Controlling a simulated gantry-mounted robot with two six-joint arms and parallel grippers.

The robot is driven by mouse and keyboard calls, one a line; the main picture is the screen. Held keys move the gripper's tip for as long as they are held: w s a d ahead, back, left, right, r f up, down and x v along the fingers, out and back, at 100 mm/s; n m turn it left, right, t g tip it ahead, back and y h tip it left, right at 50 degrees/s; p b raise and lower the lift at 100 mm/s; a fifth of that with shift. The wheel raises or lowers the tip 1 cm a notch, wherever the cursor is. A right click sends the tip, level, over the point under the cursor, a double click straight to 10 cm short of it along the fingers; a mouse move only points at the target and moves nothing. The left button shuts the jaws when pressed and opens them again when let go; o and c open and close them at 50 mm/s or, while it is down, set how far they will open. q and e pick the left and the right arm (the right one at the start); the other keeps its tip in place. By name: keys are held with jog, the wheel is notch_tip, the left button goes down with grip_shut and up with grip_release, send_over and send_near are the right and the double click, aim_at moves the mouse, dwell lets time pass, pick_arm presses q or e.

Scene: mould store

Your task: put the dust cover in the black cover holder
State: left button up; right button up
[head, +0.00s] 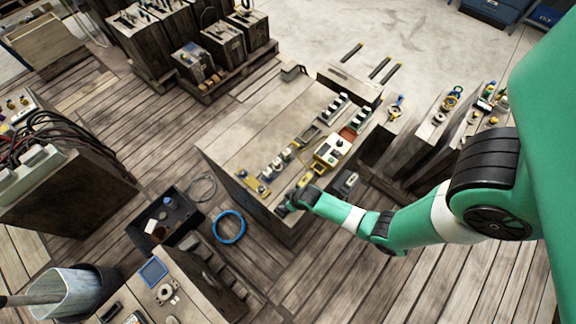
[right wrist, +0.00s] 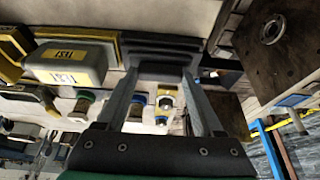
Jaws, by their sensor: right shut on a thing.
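My right gripper (head: 288,205) is at the near left edge of the big mould block (head: 262,134). In the right wrist view its two fingers (right wrist: 162,62) reach up to a wide dark piece (right wrist: 160,44), and the gripper is shut on it. I cannot tell for sure that this piece is the dust cover. A black open bin (head: 180,236) stands on the floor left of the block. I cannot make out for certain which thing is the black cover holder. My left gripper is out of view.
A yellow-and-grey test box (head: 331,149) and several small fittings lie on the block's top; the box also shows in the right wrist view (right wrist: 66,66). More blocks stand at the right, back and front left.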

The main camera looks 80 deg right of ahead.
jog(key=shift+f, duration=0.1)
jog(key=o, duration=1.4)
notch_tip(320, 180, up, 8)
jog(key=p, duration=0.7)
jog(key=shift+f+p, duration=0.2)
jog(key=shift+p, duration=0.1)
jog(key=shift+f, duration=0.1)
